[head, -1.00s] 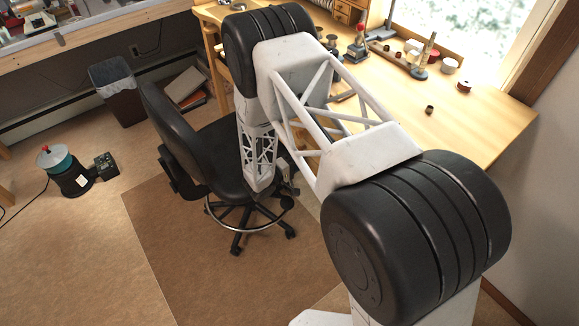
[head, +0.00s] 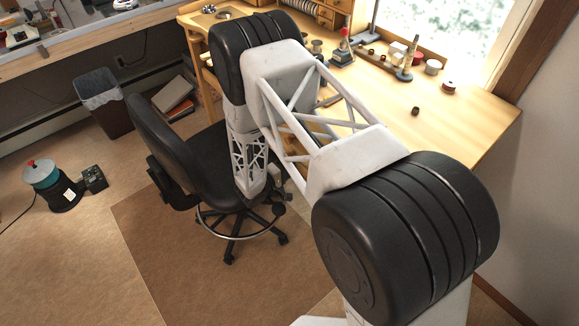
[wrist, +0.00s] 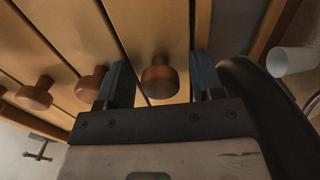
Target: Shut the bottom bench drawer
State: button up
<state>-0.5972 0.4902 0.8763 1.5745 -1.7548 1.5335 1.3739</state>
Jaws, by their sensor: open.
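In the wrist view, several wooden drawer fronts of the bench run side by side, turned on their side, each with a round wooden knob. My gripper (wrist: 160,80) is open, its two dark fingers on either side of the rightmost knob (wrist: 159,77). I cannot tell whether they touch it. That knob is on the rightmost front (wrist: 165,28), apparently the bottom drawer; how far it is open is unclear. In the head view the bench (head: 470,118) stands at the upper right. Its drawers and my gripper are hidden behind my arm and the chair.
A black office chair (head: 165,140) stands close to my arm, left of the bench. In the wrist view a dark curved shape and a white cylinder (wrist: 292,62) lie right of the gripper. A waste bin (head: 103,105) and a small machine (head: 52,185) stand on the floor at left.

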jog(key=v, duration=0.7)
jog(key=shift+s+a, duration=0.25)
dwell(0.3)
dwell(0.3)
jog(key=s+d+r+m+g+h, duration=0.1)
jog(key=s+d+r+m+g, duration=0.2)
jog(key=d+r, duration=0.45)
jog(key=s+d+r+m+g+h, duration=0.1)
jog(key=s+d+r+g+h, duration=0.15)
jog(key=d+r+g, duration=0.45)
jog(key=s+d+r+m+g+y, duration=0.45)
jog(key=s+d+r+g, duration=0.4)
jog(key=s+r, duration=0.65)
jog(key=s+d+r+t+y, duration=0.4)
jog(key=s+r+y, duration=0.1)
jog(key=r, duration=0.5)
jog(key=s+d+r+t+y, duration=0.4)
jog(key=s+r+y, duration=0.2)
jog(key=r, duration=0.4)
jog(key=shift+s+r+m+y, duration=0.25)
jog(key=shift+s+m+y, duration=0.1)
jog(key=shift+s, duration=0.5)
